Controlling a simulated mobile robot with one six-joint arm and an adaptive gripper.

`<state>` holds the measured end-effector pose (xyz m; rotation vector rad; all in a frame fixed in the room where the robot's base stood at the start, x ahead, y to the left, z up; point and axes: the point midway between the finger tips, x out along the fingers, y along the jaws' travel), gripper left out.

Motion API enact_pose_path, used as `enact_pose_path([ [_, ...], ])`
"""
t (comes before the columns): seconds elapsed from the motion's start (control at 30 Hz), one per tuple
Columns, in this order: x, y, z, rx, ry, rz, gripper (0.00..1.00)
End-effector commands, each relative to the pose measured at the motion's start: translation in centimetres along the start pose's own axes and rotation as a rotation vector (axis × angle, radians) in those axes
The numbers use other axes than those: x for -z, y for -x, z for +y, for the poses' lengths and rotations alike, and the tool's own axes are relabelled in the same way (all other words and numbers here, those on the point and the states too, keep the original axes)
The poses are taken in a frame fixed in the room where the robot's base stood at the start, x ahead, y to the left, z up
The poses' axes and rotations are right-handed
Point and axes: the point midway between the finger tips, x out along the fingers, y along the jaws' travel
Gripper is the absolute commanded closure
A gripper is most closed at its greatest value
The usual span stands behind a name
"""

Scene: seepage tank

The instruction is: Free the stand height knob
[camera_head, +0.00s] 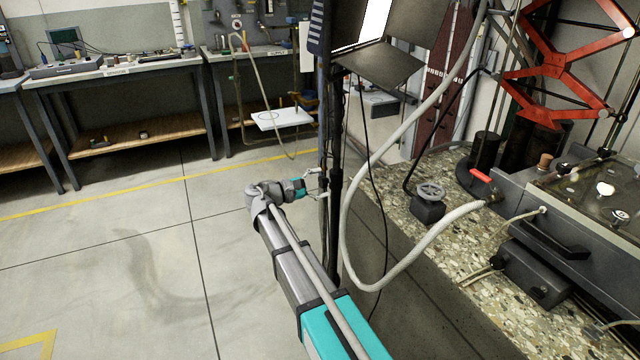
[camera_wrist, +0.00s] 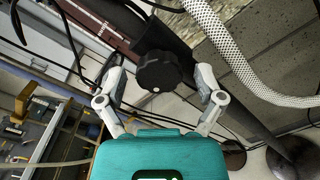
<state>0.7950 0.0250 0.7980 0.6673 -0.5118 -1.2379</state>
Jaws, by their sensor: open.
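A round black knob (camera_wrist: 158,72) sits on the dark stand pole (camera_wrist: 178,40) in the wrist view, with a small pale dot on its lower edge. My gripper (camera_wrist: 161,74) is open, one light grey finger on each side of the knob. Gaps show between both fingers and the knob, so no contact is visible. In the head view my gripper (camera_head: 317,183) reaches sideways to the black stand (camera_head: 336,190), and I cannot make out the knob there.
A pale braided hose (camera_wrist: 240,65) runs close to the right finger; in the head view the hose (camera_head: 348,225) loops beside the stand. Dark cables hang nearby. A stone ledge (camera_head: 440,240) with a valve (camera_head: 430,195) lies to the right. Open floor (camera_head: 130,270) lies left.

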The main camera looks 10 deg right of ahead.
Motion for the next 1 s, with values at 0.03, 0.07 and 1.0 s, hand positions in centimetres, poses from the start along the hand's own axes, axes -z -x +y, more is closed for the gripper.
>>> enact_pose_path([
  [0.03, 0.0, 0.0, 0.0, 0.0, 0.0, 0.0, 0.13],
  [0.07, 0.0, 0.0, 0.0, 0.0, 0.0, 0.0, 0.13],
  [1.0, 0.1, 9.1, 0.1, -0.002, 0.0, 0.002, 0.13],
])
